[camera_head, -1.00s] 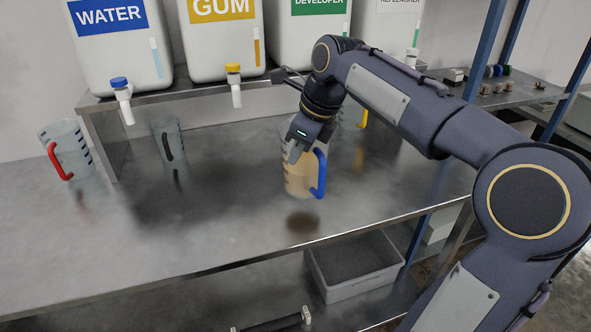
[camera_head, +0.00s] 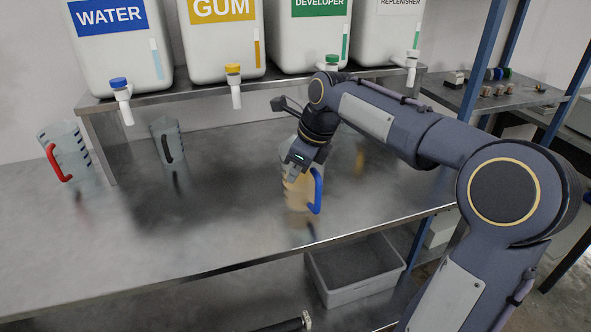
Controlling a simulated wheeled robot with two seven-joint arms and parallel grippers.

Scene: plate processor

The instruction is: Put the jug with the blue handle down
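The jug with the blue handle (camera_head: 299,197) is clear with amber liquid and looks upright. It is at or very near the bench top (camera_head: 235,215), its reflection directly below it. Its blue handle (camera_head: 318,191) faces right. My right gripper (camera_head: 296,172) is at the jug's upper rim and appears shut on it; the gripper hides part of the rim, and the fingertips are hard to make out.
A red-handled jug (camera_head: 66,152) and a black-handled jug (camera_head: 168,142) stand to the left. Labelled tanks with taps, including the gum tank (camera_head: 222,50), stand on a raised shelf behind. A grey bin (camera_head: 362,287) is below the bench. The bench's left front is clear.

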